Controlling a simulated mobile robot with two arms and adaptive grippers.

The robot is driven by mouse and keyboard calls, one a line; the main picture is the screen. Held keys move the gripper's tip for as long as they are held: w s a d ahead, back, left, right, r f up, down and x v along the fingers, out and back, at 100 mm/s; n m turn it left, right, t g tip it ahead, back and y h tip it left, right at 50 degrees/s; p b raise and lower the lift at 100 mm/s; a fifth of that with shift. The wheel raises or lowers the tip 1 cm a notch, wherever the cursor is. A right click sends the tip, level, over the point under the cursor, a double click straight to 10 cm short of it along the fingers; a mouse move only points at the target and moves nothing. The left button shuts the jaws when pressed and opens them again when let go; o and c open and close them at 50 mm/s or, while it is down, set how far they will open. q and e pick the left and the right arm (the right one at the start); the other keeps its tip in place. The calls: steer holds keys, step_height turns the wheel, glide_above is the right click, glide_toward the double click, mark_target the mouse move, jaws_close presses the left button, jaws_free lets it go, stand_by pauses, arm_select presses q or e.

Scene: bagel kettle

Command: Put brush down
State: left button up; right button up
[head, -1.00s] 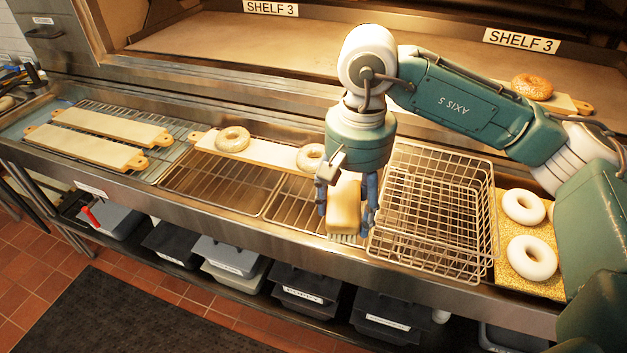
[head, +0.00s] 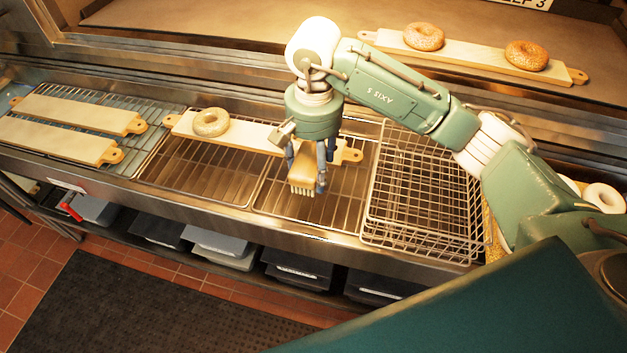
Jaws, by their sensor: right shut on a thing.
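A brush (head: 303,176) with a pale wooden body and light bristles pointing down is held in my right gripper (head: 308,172). The gripper's fingers are shut on it. The brush is over the wire rack (head: 335,197) in the steel counter trough, in front of a bagel board. I cannot tell whether the bristles touch the rack. My left gripper is not in view.
A wooden board (head: 255,136) with a bagel (head: 211,122) lies behind the brush. A stacked wire basket (head: 420,205) stands to the right. Two empty boards (head: 80,113) lie at left. A board with two bagels (head: 480,58) lies on the shelf behind.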

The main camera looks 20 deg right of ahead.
step_height(320, 180, down, 4)
steer(key=shift+r+p, duration=0.2)
steer(key=shift+p, duration=0.1)
step_height(320, 180, down, 4)
steer(key=shift+r+p, duration=0.15)
steer(key=shift+p, duration=0.45)
steer(key=shift+f+b, duration=0.35)
steer(key=shift+f, duration=0.05)
steer(key=o, duration=1.2)
steer(key=shift+r, duration=0.1)
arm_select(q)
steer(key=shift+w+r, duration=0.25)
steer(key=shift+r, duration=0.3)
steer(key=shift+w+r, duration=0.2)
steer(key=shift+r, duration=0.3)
arm_select(e)
steer(key=shift+r, duration=0.1)
